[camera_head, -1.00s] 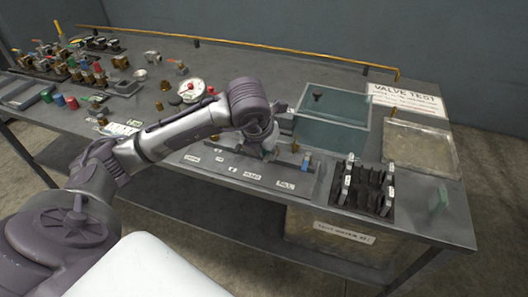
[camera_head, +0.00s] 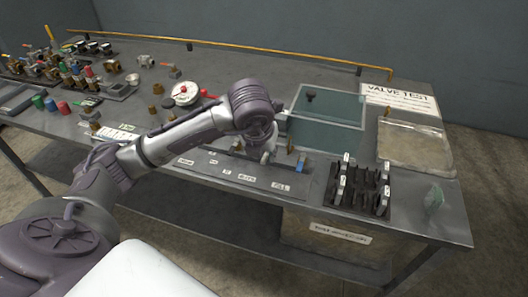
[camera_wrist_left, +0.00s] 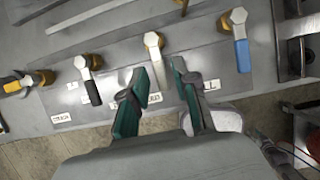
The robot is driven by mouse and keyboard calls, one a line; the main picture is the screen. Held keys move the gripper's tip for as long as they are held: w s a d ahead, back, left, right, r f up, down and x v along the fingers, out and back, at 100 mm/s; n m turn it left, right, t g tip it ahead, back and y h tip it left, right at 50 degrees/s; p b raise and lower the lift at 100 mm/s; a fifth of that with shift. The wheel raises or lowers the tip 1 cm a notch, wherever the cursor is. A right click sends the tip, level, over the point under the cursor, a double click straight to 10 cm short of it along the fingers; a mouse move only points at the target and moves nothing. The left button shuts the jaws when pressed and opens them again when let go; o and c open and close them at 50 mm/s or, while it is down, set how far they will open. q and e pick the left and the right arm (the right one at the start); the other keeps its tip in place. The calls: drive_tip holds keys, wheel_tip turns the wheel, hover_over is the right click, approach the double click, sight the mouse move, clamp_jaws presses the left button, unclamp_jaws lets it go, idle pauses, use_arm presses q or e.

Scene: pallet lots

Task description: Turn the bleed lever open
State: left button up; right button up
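In the left wrist view a row of valve levers stands on a grey panel. My left gripper (camera_wrist_left: 163,95) is open, its green-padded fingers apart. A brass-hubbed lever (camera_wrist_left: 154,45) stands just ahead of the gap, its handle reaching down between the fingertips; contact is not clear. A label below it is partly hidden and not fully readable. A black-handled lever (camera_wrist_left: 90,80) is to the left, a blue-handled lever (camera_wrist_left: 240,45) to the right. In the head view my left gripper (camera_head: 266,156) is over the panel (camera_head: 225,168), mostly hidden by its arm. My right gripper is not in view.
A teal glass-sided box (camera_head: 325,137) stands behind the panel. A black rack (camera_head: 357,188) with several upright pieces is to the right, beside a shallow tray (camera_head: 413,150). A round gauge (camera_head: 186,93) and many valve fittings fill the left. The table's front edge is close.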

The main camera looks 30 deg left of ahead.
use_arm(q)
drive_tip(key=v, duration=1.2)
drive_tip(key=shift+f, duration=0.1)
idle(0.5)
